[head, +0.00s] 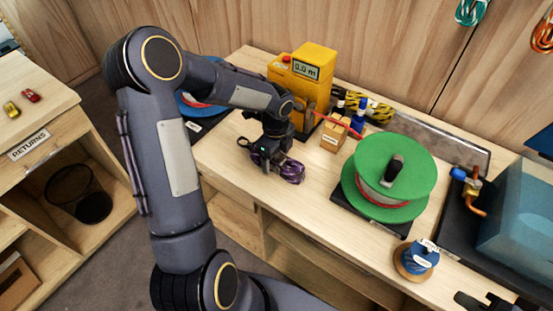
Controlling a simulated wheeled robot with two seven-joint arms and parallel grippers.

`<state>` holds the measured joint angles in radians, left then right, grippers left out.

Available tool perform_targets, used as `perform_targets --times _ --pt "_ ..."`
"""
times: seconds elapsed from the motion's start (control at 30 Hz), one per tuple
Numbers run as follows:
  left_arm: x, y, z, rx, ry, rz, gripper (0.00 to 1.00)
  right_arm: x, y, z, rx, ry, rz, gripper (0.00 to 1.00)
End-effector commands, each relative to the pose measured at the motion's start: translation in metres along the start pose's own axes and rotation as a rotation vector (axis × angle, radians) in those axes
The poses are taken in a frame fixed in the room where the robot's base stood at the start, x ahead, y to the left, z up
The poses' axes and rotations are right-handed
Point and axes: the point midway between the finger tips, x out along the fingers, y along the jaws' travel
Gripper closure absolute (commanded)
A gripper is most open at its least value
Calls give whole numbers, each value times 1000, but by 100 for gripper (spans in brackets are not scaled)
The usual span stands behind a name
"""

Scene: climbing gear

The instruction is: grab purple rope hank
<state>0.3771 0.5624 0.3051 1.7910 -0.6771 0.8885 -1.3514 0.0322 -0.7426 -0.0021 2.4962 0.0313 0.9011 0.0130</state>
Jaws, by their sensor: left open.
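A purple rope hank (291,171) lies on the light wood bench, in front of the yellow machine. My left gripper (265,160) is low over the bench, right at the left end of the hank, with its jaws open. Part of the hank is hidden behind the gripper, and I cannot tell whether the fingers touch it. My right gripper (484,302) shows only as a dark part at the bottom right edge, and its jaws are not clear.
A yellow machine (303,84) with a display stands behind the hank, beside a small wooden box (334,136). Bare bench lies in front of the hank.

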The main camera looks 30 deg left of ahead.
Motion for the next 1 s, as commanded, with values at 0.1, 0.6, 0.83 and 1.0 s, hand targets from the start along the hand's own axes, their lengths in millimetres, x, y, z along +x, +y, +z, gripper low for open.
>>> perform_targets --times 0.1,0.6,0.83,1.0 --pt "11 0 0 -1 0 1 25 -1 0 0 0 0 0 80" --pt "12 0 0 -1 0 -1 60 -1 0 0 0 0 0 80" --pt "12 0 0 -1 0 -2 82 -1 0 0 0 0 0 80" --pt "11 0 0 -1 0 -2 82 -1 0 0 0 0 0 80"
